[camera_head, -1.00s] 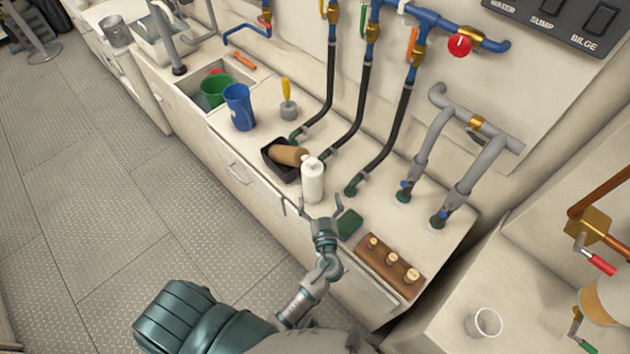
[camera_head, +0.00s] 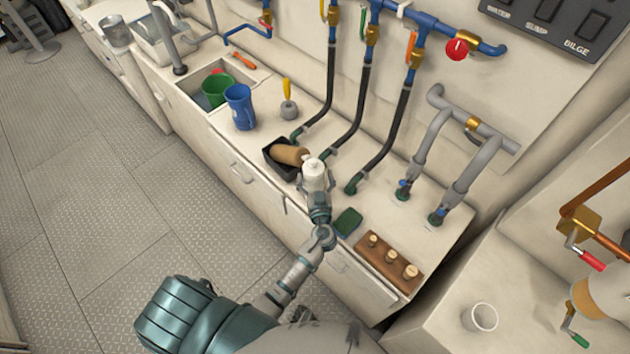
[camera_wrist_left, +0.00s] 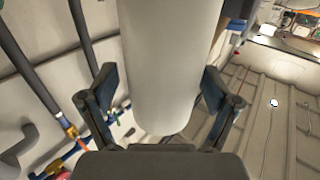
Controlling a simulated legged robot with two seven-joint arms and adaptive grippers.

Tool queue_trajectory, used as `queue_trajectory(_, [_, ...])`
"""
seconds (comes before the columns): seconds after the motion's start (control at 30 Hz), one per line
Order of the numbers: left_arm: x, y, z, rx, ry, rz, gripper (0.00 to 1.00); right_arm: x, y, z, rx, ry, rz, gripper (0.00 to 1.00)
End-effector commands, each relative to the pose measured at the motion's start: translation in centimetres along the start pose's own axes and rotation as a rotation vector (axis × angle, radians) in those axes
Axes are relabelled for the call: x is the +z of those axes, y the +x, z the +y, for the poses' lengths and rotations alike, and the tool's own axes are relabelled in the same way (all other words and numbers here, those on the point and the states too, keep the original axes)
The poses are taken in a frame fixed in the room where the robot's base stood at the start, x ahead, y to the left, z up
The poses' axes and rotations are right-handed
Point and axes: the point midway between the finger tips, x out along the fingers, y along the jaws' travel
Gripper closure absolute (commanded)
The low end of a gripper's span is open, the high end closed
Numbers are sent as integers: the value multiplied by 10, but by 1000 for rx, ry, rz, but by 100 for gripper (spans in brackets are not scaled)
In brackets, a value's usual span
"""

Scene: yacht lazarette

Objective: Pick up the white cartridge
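The white cartridge (camera_head: 314,171) stands upright on the counter beside a black tray in the head view. My left gripper (camera_head: 316,187) is at its near side, with a finger on either side of it and its lower part hidden. In the left wrist view the cartridge (camera_wrist_left: 170,60) fills the space between the spread fingers (camera_wrist_left: 160,92). A narrow gap shows at the left finger; whether the right finger touches it I cannot tell. My right gripper is not in view.
The black tray (camera_head: 270,158) holds a brown cylinder (camera_head: 289,154). A green sponge (camera_head: 348,222) and a brown block with pegs (camera_head: 388,262) lie to the right. Black hoses (camera_head: 362,108) rise behind the cartridge.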

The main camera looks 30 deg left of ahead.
Motion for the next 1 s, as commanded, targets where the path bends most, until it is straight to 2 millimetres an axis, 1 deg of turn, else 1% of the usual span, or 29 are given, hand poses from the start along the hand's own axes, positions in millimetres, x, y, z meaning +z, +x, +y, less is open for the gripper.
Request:
queue_trajectory(0.03, [0, 0, -1, 0, 0, 0, 34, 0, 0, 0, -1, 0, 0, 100])
queue_trajectory(0.07, [0, 0, -1, 0, 0, 0, 42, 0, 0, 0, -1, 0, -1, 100])
queue_trajectory(0.1, [0, 0, -1, 0, 0, 0, 52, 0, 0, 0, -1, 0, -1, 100])
queue_trajectory(0.17, [0, 0, -1, 0, 0, 0, 67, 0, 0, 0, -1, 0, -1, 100])
queue_trajectory(0.23, [0, 0, 0, -1, 1, 1, 68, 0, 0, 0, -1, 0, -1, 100])
queue_trajectory(0.27, [0, 0, 0, -1, 1, 1, 74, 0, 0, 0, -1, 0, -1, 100])
queue_trajectory(0.47, [0, 0, 0, -1, 1, 0, 74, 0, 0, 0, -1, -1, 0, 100])
queue_trajectory(0.57, [-4, 0, 0, -1, -2, 0, 74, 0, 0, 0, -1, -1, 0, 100])
queue_trajectory(0.67, [-13, -1, 0, -1, -3, 1, 74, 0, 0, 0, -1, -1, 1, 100])
queue_trajectory(0.83, [-39, -2, 0, -1, -4, 2, 74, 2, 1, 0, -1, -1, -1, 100])
queue_trajectory(0.87, [-35, -11, 0, 1, -1, -2, 74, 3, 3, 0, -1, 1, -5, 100])
queue_trajectory(1.0, [-36, -42, -5, 1, 0, -2, 74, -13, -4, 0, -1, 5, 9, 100])
